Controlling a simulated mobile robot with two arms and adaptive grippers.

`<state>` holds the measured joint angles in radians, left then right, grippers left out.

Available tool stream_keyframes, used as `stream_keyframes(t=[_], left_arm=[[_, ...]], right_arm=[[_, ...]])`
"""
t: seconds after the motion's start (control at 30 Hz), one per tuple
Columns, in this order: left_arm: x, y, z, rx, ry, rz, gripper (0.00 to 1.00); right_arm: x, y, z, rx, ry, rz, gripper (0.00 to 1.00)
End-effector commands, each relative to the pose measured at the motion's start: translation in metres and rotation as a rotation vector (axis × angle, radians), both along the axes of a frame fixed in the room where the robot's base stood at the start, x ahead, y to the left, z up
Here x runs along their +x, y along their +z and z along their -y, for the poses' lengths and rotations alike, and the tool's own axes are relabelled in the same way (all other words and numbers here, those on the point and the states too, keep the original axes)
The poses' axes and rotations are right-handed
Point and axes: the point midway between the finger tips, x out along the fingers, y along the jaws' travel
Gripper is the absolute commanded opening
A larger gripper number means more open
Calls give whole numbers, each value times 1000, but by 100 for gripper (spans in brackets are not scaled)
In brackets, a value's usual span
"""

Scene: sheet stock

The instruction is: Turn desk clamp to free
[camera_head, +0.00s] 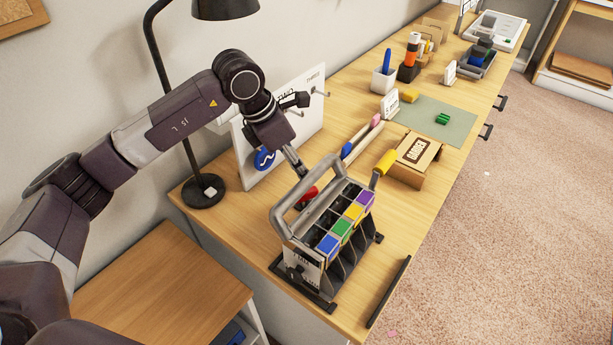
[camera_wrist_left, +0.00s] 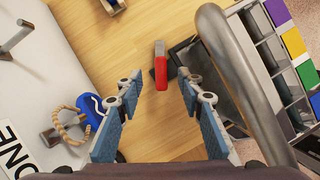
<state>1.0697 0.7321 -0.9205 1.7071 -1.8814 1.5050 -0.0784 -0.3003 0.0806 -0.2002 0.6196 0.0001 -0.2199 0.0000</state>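A small red-handled lever (camera_wrist_left: 161,70), which looks like the desk clamp's handle, stands on the wooden desk beside a divided caddy (camera_head: 327,262) with a grey bail handle. In the head view the red part (camera_head: 308,193) shows behind the caddy's handle, partly hidden. My left gripper (camera_head: 296,166) reaches down from the wall side, just beyond the caddy. In the left wrist view my left gripper (camera_wrist_left: 156,95) is open, with the red lever ahead, between the finger lines and not touched. The clamp's lower part is hidden. My right gripper is not in view.
The caddy's grey handle (camera_wrist_left: 245,85) runs close along the right finger. A white pegboard (camera_head: 300,110) with hooks, a blue roundel and a twine loop (camera_wrist_left: 70,128) is on the left. A lamp base (camera_head: 203,191) and a cardboard box (camera_head: 413,160) stand nearby.

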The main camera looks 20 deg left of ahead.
Motion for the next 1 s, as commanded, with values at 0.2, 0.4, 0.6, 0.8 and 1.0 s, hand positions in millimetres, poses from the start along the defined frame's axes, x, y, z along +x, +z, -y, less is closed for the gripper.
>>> stream_keyframes(t=[0.2,0.4,0.6,0.8,1.0], left_arm=[[-6,24,-8,0,-1,2,35],[-7,27,-8,0,-1,0,35],[-7,28,-8,0,-1,0,27],[-7,53,-7,-5,-2,1,5],[-9,84,2,-31,-11,1,0]], right_arm=[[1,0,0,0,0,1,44],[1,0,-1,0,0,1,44],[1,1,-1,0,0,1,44],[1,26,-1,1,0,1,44],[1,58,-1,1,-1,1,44]])
